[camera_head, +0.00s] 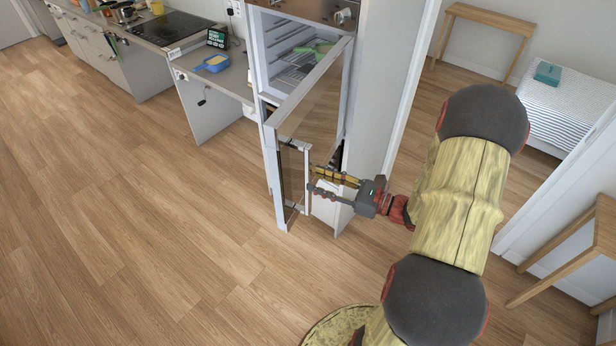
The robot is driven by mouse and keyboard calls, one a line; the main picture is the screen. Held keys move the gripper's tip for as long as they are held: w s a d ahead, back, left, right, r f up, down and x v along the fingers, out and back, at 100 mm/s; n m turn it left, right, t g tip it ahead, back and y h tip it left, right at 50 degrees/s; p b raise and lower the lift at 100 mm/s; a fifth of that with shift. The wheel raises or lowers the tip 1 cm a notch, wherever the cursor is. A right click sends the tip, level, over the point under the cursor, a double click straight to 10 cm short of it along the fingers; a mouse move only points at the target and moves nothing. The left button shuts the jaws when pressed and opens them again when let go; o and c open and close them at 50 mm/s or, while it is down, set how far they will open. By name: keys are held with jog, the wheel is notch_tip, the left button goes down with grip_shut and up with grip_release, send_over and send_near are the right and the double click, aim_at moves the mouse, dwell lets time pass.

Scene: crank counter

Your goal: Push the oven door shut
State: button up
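The oven is set in a tall white cabinet, and its cavity (285,55) shows wire racks with a green item on them. The oven door (315,105), a pale-framed panel with dark glass, stands open and swung out toward me. My gripper (313,179) is at the lower part of the door, beside a pale upright bar (307,165). Its two fingers are spread apart with a gap between them, and I see nothing held. I cannot tell whether the fingertips touch the door or bar. Part of the lower cabinet is hidden behind the door and gripper.
Wooden floor (150,220) is clear at left. A cabinet side and doorway stand right of the oven.

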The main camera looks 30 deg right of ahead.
aim_at(311, 178)
jog(key=shift+x, duration=2)
jog(key=shift+c, duration=0.2)
grip_shut()
